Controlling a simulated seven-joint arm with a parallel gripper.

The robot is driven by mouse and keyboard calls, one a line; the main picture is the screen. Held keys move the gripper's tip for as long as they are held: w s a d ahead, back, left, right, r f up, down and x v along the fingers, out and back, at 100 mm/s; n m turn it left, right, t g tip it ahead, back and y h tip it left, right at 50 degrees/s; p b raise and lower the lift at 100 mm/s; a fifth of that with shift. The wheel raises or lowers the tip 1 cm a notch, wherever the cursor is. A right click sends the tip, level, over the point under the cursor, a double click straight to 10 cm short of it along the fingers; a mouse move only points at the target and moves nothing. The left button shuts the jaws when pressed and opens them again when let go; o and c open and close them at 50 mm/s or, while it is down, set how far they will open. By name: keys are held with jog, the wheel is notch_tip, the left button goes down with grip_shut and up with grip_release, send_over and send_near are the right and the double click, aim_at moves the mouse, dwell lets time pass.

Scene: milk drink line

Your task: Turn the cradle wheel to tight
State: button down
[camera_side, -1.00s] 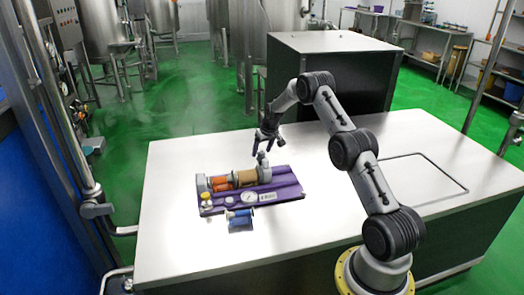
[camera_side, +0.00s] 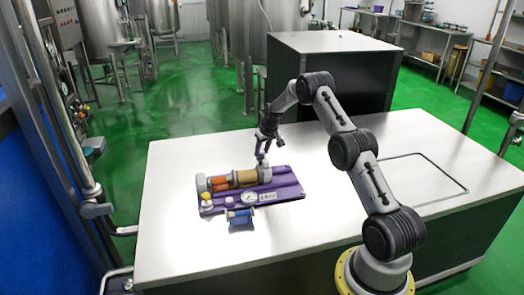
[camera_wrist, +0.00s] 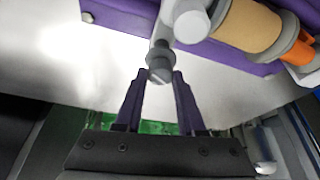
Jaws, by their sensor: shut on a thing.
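The cradle is a purple base (camera_side: 285,190) on the white table, with a tan cylinder (camera_side: 246,177) and orange parts (camera_side: 220,184) lying along it between grey ends. The grey cradle wheel (camera_side: 264,173) is at its right end, with a small grey handle knob (camera_wrist: 160,66) sticking out. My gripper (camera_side: 262,153) is at this knob from above. In the wrist view my gripper (camera_wrist: 158,82) has its two dark purple fingers on either side of the knob, shut on it. The far side of the wheel is hidden, and I cannot read its setting.
A round white gauge (camera_side: 249,197) sits on the base's front part, with a yellow-white knob (camera_side: 206,198) at its left. The white table (camera_side: 330,235) is clear around the cradle.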

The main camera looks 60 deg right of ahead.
jog(key=shift+m, duration=0.4)
jog(key=m+g+h, duration=0.1)
jog(key=m, duration=0.4)
jog(key=shift+w+a+m+g+h, duration=0.2)
jog(key=shift+m+g+h, duration=0.1)
jog(key=shift+g+h, duration=0.1)
jog(key=m+g, duration=0.1)
jog(key=m, duration=0.4)
jog(key=shift+g+h, duration=0.3)
jog(key=shift+g, duration=0.1)
jog(key=shift+m, duration=0.3)
jog(key=c, duration=0.5)
grip_release()
jog(key=v, duration=1.4)
jog(key=shift+w, duration=0.2)
jog(key=shift+d, duration=0.15)
